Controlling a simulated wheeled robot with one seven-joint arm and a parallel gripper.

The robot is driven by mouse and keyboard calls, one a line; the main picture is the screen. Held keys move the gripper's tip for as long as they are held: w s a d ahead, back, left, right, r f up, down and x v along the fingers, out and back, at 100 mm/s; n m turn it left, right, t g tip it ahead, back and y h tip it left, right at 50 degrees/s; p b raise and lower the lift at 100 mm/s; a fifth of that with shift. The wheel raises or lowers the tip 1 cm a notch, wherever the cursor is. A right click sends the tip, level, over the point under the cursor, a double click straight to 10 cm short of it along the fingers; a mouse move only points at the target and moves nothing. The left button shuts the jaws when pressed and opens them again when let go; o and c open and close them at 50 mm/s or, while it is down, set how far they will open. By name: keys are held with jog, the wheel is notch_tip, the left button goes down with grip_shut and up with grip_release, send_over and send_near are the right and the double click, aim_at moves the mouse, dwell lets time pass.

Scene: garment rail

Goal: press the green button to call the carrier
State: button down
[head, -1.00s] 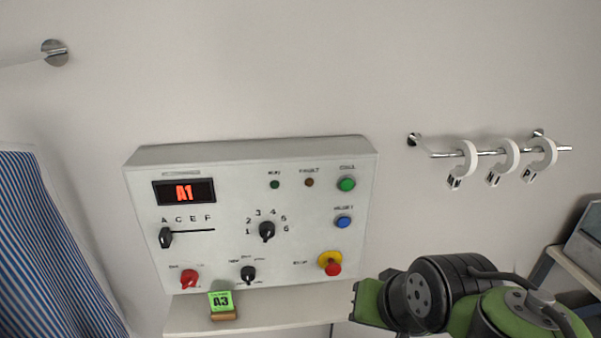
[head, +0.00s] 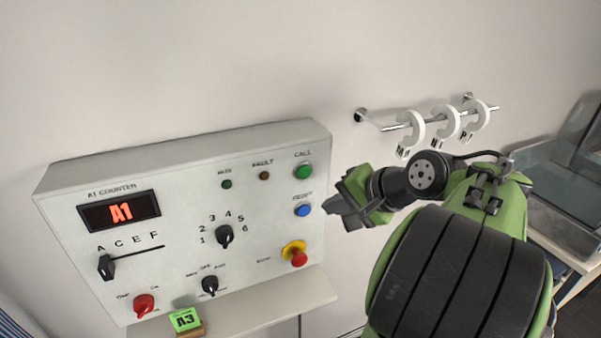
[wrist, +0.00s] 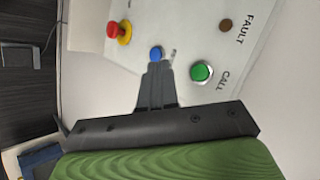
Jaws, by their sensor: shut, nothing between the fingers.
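The green button (head: 303,171), labelled CALL, is at the upper right of the white control panel (head: 180,180). In the wrist view the green button (wrist: 201,72) lies to the right of my fingertips. My gripper (head: 335,205) is shut and empty, in front of the panel's right edge in the head view. In the wrist view my gripper (wrist: 158,68) has its tips just below the blue button (wrist: 156,53) in the picture. The blue button also shows in the head view (head: 303,210). I cannot tell any contact.
A red stop knob (head: 298,256) on a yellow ring is below the blue button. A rail with white hooks (head: 444,123) is on the wall at right.

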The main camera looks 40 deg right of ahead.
aim_at(304, 172)
jog(key=w+d, duration=0.2)
jog(key=w, duration=0.6)
jog(key=shift+w+d+p, duration=0.25)
jog(key=shift+p, duration=0.1)
dwell(1.6)
jog(key=shift+w+d+p, duration=0.1)
jog(key=shift+w+p, duration=0.25)
jog(key=shift+w, duration=0.05)
